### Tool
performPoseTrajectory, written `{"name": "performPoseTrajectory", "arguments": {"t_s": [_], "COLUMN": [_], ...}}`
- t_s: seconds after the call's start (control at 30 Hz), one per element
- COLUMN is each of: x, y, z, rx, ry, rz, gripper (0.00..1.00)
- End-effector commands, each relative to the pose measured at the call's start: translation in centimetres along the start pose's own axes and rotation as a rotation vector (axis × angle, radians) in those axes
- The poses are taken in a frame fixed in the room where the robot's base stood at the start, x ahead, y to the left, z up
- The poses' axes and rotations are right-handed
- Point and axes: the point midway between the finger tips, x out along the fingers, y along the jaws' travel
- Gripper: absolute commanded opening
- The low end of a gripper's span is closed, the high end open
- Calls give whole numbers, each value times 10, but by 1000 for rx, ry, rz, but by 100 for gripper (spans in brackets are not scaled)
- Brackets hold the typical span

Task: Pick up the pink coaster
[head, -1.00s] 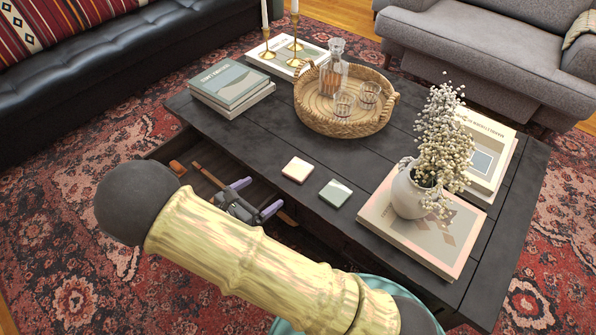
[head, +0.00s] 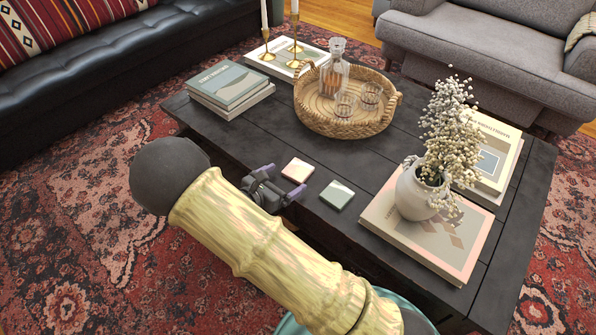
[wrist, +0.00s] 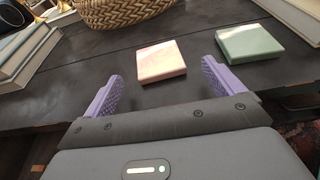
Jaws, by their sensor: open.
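The pink coaster (head: 297,169) lies flat on the dark coffee table (head: 240,135), near its front edge. In the wrist view the pink coaster (wrist: 160,61) is just beyond my fingertips, between their lines and nearer the left finger. A green coaster (head: 337,194) lies to its right; it also shows in the wrist view (wrist: 249,41), beyond my right finger. My gripper (head: 284,180) is open and empty at the table's front edge, with its purple fingers pointing toward the pink coaster. My arm hides part of the table's front.
A wicker tray (head: 350,129) with a decanter and glasses stands behind the coasters. Books (head: 229,86) are stacked at the left. A white vase of flowers (head: 419,195) stands on a book at the right. Bare tabletop surrounds the coasters.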

Motion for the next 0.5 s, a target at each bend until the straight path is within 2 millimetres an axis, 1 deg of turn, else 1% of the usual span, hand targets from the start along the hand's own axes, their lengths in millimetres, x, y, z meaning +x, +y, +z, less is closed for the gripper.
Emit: {"name": "performPoseTrajectory", "arguments": {"t_s": [0.2, 0.33, 0.4, 0.5], "x": [26, 44, 49, 51], "y": [2, 2, 2, 3], "z": [-5, -4, -3, -1], "rx": [3, 2, 1, 0], "ry": [-1, -1, -1, 0], "rz": [-4, -4, -2, 0], "gripper": [93, 93, 93, 93]}}
